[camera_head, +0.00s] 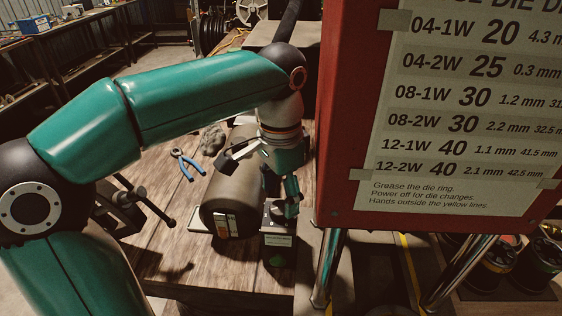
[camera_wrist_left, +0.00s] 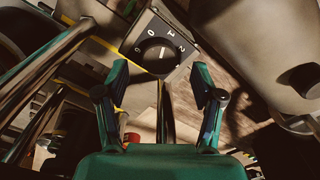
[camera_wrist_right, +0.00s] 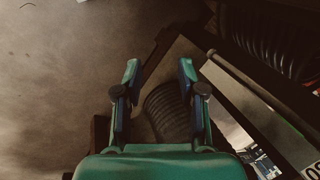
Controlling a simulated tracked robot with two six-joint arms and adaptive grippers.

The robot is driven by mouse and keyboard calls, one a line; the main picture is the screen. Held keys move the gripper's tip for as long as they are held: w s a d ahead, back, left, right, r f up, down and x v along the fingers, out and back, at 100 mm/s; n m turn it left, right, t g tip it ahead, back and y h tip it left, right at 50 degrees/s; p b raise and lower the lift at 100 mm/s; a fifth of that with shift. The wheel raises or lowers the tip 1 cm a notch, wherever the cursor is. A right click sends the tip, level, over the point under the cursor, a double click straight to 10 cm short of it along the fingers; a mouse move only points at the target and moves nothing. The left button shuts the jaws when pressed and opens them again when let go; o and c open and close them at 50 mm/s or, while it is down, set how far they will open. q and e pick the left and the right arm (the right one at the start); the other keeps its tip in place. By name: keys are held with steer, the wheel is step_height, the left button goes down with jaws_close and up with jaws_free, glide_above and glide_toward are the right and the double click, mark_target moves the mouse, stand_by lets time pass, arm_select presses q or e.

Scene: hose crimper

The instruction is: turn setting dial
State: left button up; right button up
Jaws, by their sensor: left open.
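The setting dial (camera_wrist_left: 157,56) is a round black knob with a white line, on a dark square plate with white numbers, at the top middle of the left wrist view. Which number its line points to is hard to tell. My left gripper (camera_wrist_left: 160,78) is open, with its two fingers spread either side below the dial and nothing between them. In the head view my left gripper (camera_head: 287,205) points down at a small dark box (camera_head: 278,240) with a green button; the dial face cannot be made out there. My right gripper (camera_wrist_right: 159,70) is open and empty, away from the dial.
Blue-handled pliers (camera_head: 186,165) lie on the table. A red-framed die chart (camera_head: 470,110) and chrome posts (camera_head: 328,268) stand at the right. A ribbed black hose (camera_wrist_right: 168,110) is below my right gripper.

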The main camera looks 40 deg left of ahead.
mark_target(281, 207)
arm_select(q)
step_height(281, 207, up, 9)
stand_by(0.3)
stand_by(0.5)
